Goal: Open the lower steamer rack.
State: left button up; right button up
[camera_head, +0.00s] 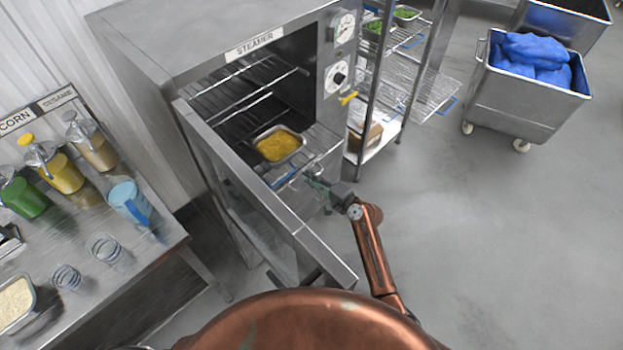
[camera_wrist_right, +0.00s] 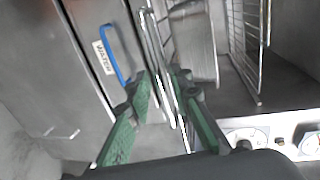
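The steamer (camera_head: 170,40) stands with its door (camera_head: 265,190) swung open. Inside, an upper wire rack (camera_head: 235,85) and a lower wire rack (camera_head: 315,150) show; a metal pan of yellow grains (camera_head: 278,146) sits on the lower one. My right gripper (camera_head: 316,183) is low at the front of the opening, by the lower rack's front edge. In the right wrist view its green fingers (camera_wrist_right: 163,76) stand apart, with thin rack wires (camera_wrist_right: 158,45) beyond and near the tips. Contact cannot be told. My left gripper is not in view.
A blue handle (camera_wrist_right: 112,52) beside a "WATER" label (camera_wrist_right: 104,57) is close to my right gripper. A wire shelf unit (camera_head: 410,75) stands right of the steamer. A wheeled metal bin (camera_head: 510,105) holds blue bags. A counter (camera_head: 85,215) with bottles stands left.

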jog(key=shift+d, duration=0.15)
jog(key=v, duration=1.2)
jog(key=shift+r, duration=0.1)
